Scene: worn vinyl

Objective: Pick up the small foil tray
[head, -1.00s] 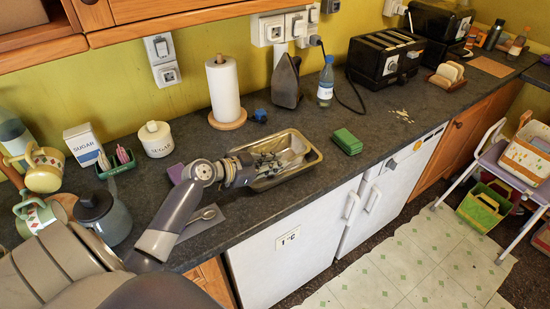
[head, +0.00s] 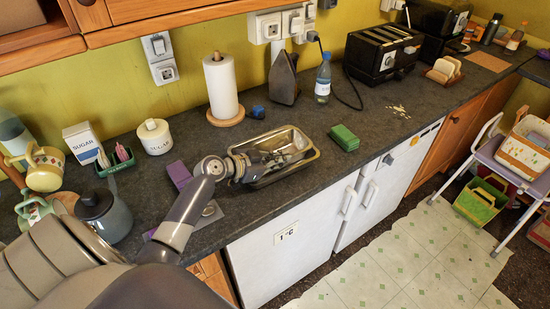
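The small foil tray (head: 297,169) is a shiny, shallow rectangular tray lying on the dark worktop near its front edge. My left gripper (head: 272,160) reaches in from the left, over the tray's left end. Its dark fingers overlap the tray's inside and hide part of its floor and left rim. I cannot tell whether the fingers touch the tray or how far apart they are. The tray appears to rest on the worktop. My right gripper is not in view.
A green block (head: 344,137) lies right of the tray. A paper towel roll (head: 221,88) and a small blue object (head: 257,112) stand behind it. A purple block (head: 178,175) lies left, beside my arm. A teapot (head: 104,215) stands at the front left. Worktop right of the green block is mostly clear.

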